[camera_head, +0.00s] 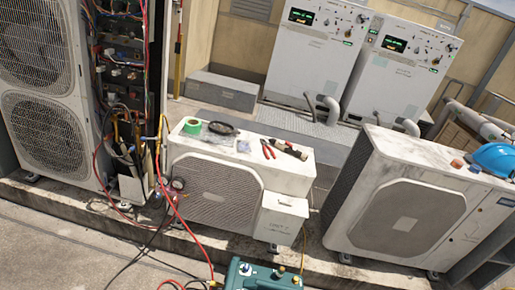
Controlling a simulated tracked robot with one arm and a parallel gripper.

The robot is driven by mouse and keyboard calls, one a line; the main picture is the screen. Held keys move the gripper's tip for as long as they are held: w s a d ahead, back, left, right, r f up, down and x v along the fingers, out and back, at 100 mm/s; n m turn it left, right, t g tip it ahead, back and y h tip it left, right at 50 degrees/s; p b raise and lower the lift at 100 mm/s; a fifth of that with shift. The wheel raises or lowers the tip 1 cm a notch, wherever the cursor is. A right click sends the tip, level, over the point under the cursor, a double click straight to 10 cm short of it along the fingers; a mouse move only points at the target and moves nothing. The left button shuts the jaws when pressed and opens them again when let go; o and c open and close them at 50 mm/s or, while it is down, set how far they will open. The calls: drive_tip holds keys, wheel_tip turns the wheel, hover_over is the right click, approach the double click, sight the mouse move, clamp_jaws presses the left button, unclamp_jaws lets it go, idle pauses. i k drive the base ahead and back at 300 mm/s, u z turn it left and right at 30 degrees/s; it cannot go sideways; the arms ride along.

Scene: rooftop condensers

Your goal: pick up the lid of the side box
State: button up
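The side box (278,220) is a small off-white box on the right front corner of the middle condenser unit (205,185). It has faint dark lettering on its front. Its lid (286,203) appears to be the pale top part, seated on the box. I cannot make out a clear seam or handle at this size. My gripper is not in the picture, and nothing covers the box.
A tape roll (192,126), red-handled pliers (268,149) and other tools lie on the middle unit. A teal machine (262,277) stands in front of the box. Hoses (187,228) run at left. Another condenser (400,215) with a blue helmet (494,158) stands right.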

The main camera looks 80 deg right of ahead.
sight(285, 204)
drive_tip(key=z, duration=0.05)
drive_tip(key=i, duration=1.9)
drive_tip(key=z, duration=3.45)
drive_tip(key=i, duration=1)
drive_tip(key=u, duration=0.1)
